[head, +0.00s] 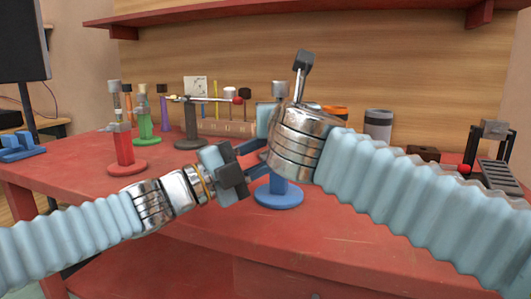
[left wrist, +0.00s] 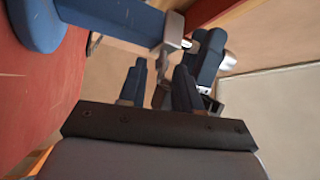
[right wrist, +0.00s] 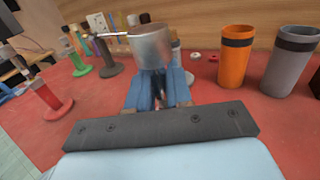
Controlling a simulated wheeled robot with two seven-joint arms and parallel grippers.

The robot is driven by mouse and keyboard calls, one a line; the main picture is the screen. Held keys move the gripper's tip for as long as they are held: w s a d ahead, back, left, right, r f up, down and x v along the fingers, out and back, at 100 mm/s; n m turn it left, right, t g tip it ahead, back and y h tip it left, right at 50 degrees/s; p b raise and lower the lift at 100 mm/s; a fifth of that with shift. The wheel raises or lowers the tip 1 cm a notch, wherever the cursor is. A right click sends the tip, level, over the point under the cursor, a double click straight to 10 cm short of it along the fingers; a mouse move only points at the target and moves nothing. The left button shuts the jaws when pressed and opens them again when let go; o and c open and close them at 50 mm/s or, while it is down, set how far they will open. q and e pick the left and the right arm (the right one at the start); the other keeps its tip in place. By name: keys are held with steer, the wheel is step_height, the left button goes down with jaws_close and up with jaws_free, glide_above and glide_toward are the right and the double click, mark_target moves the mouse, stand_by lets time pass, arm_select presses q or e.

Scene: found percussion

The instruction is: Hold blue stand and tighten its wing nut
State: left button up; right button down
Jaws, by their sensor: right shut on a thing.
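The blue stand's round base (head: 279,194) is upright on the red table; most of its post is hidden behind my grippers in the head view. The left wrist view shows its blue post (left wrist: 115,18) and grey collar (left wrist: 172,30). A silver cup (right wrist: 150,47) shows at its top. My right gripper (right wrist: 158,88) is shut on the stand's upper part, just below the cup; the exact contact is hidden. I cannot make out the wing nut clearly.
A red stand (head: 123,152), a green stand (head: 147,122) and a dark stand (head: 190,128) stand at the left. An orange cup (right wrist: 235,57) and a grey cup (right wrist: 290,60) are at the right. The front of the red table (head: 225,213) is bare.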

arm_select(q)
steer(key=shift+d, duration=0.1)
jaws_close()
steer(key=shift+r, duration=0.1)
steer(key=shift+r+m+g+y, duration=0.1)
steer(key=shift+m+g+y, duration=0.75)
steer(key=shift+m, duration=0.65)
jaws_free()
